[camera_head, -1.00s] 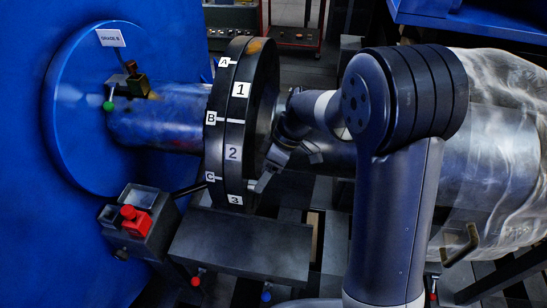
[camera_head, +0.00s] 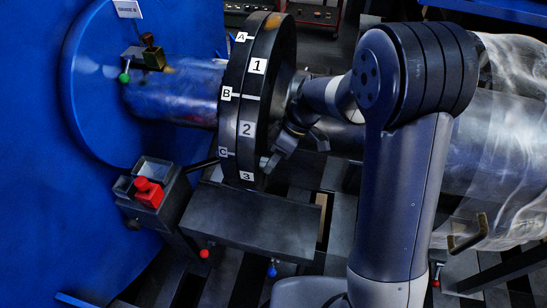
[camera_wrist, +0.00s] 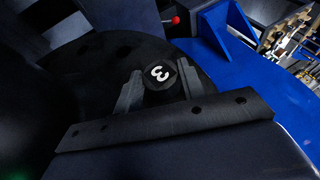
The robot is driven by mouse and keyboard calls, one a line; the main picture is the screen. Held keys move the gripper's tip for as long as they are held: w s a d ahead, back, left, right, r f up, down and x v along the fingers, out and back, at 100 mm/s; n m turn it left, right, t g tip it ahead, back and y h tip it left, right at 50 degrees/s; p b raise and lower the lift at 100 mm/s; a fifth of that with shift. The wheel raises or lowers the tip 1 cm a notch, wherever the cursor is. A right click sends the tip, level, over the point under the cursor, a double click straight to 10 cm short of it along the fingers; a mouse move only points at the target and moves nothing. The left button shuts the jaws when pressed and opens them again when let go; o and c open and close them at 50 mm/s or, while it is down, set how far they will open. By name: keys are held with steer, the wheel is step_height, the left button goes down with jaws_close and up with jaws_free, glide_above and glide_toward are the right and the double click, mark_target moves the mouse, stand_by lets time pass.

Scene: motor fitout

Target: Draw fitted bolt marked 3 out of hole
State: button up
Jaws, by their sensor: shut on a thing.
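The bolt marked 3 (camera_wrist: 160,75) shows in the wrist view as a round dark head with a white 3. My gripper (camera_wrist: 159,83) is shut on it, one finger on each side of the head. In the head view my gripper (camera_head: 270,163) is at the lower right face of the black coupling flange (camera_head: 272,75), near label 3 (camera_head: 246,176). The bolt's shank is hidden, so I cannot tell how far it sits in its hole. The flange rim carries labels 1 (camera_head: 257,66) and 2 (camera_head: 247,129), and A, B and C beside them.
A grey tray (camera_head: 250,215) stands below the flange. A blue wall and disc (camera_head: 95,110) stand behind a shaft (camera_head: 180,90). A wrapped cylinder (camera_head: 490,150) lies to the right behind my arm.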

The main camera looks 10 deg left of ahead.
steer(key=shift+r, duration=0.1)
jaws_close()
steer(key=shift+d, duration=0.1)
steer(key=s+d+b, duration=0.2)
steer(key=d+b, duration=0.1)
steer(key=d, duration=1)
steer(key=shift+d, duration=0.25)
stand_by(2.4)
stand_by(0.4)
